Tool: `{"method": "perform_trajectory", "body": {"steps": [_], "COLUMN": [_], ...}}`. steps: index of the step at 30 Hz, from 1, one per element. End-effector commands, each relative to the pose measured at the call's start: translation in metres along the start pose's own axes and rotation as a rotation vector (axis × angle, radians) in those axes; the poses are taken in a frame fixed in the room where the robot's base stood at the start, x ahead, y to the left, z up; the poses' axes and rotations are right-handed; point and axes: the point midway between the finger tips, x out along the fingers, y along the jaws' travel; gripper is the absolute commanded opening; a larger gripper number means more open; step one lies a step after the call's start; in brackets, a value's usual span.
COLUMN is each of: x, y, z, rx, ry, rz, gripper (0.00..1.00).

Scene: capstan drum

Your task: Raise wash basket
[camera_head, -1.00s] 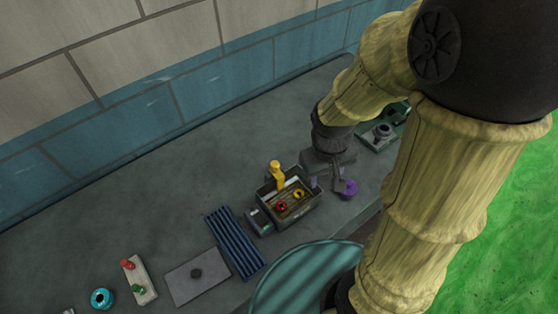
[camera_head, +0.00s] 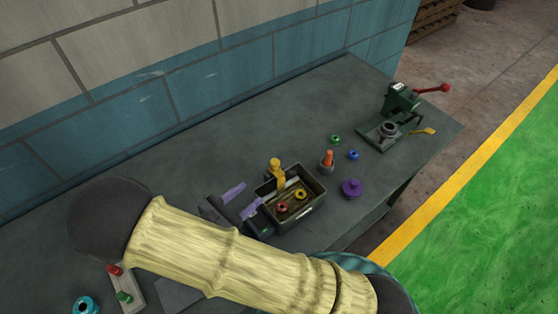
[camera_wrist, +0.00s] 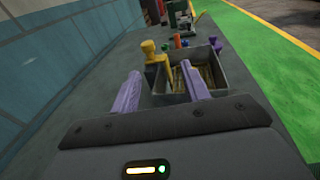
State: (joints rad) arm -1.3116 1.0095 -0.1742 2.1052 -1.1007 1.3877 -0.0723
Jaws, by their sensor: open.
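A dark open-topped wash box (camera_head: 311,202) stands on the bench. Inside is a brownish slatted basket floor (camera_head: 285,212) with a red ring (camera_head: 281,208) and a yellow ring (camera_head: 300,194) on it. A yellow upright piece (camera_head: 277,173) stands at the box's back-left corner. The wrist view shows the yellow piece (camera_wrist: 154,68) and the box (camera_wrist: 234,80) ahead. My gripper (camera_head: 246,197) is just left of the box, its two purple fingers apart and empty, pointing toward the box and yellow piece. I cannot tell whether the yellow piece joins the basket.
A green press with a red lever (camera_head: 401,100) stands farther right. The wall (camera_head: 180,90) is behind; bench between is clear.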

Motion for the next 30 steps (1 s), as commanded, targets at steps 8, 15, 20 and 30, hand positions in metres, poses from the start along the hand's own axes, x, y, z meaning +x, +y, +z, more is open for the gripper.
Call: {"method": "perform_trajectory", "body": {"steps": [8, 15, 20, 30], "x": [-0.018, -0.015, -0.001, 0.055], "y": [0.013, 0.012, 0.013, 0.018], "z": [-0.005, -0.005, -0.003, 0.002], "rx": [-0.028, -0.028, -0.028, -0.029], "ry": [-0.069, -0.067, -0.067, -0.067], "rz": [0.1, 0.094, 0.091, 0.091], "gripper": [0.46, 0.46, 0.46, 0.46]}}
